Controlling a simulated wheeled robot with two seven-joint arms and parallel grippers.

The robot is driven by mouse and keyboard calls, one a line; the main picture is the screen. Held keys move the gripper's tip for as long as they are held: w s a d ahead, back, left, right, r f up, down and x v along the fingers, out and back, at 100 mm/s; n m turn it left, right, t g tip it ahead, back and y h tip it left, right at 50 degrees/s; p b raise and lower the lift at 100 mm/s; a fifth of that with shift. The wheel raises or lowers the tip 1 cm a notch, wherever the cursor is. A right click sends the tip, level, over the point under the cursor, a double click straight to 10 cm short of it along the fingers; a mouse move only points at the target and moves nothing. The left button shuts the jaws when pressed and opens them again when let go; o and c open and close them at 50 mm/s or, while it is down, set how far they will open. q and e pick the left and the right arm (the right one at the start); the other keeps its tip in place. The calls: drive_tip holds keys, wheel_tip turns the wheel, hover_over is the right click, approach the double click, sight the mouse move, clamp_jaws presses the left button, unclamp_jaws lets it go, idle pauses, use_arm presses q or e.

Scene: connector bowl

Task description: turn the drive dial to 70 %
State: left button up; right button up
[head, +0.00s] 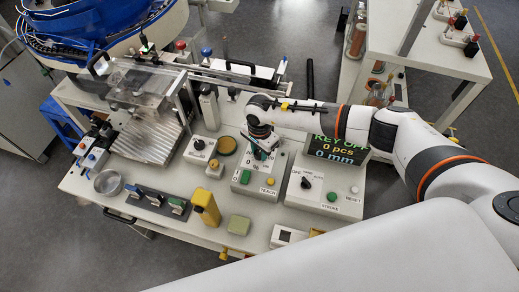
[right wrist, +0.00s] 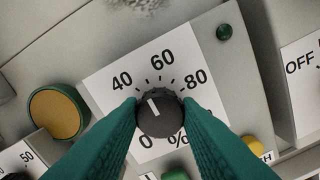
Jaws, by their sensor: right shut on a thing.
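The drive dial (right wrist: 160,117) is a round black knob on a white scale plate (right wrist: 105,92) marked 40, 60, 80, 0 and %. Its white pointer line points up and slightly left, between the 40 and the 60. My right gripper (right wrist: 160,118) is shut on the dial, with one green finger on its left side and one on its right. In the head view the right gripper (head: 262,153) reaches down onto the middle control box (head: 240,187), and the fingers hide most of the dial. My left gripper is in neither view.
A box with a black knob and a display (head: 335,150) stands to the right.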

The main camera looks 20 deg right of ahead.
drive_tip(key=shift+m, duration=0.3)
drive_tip(key=shift+f+m+b, duration=0.1)
drive_tip(key=shift+m+b, duration=0.7)
drive_tip(key=m+b, duration=0.1)
drive_tip(key=m, duration=0.1)
drive_tip(key=shift+m+b, duration=0.3)
drive_tip(key=m+b, duration=0.1)
drive_tip(key=m, duration=0.2)
drive_tip(key=shift+b, duration=0.3)
drive_tip(key=shift+m+b, duration=0.5)
drive_tip(key=shift+m, duration=0.8)
drive_tip(key=shift+r, duration=0.2)
drive_tip(key=o, duration=1)
drive_tip(key=shift+c, duration=0.2)
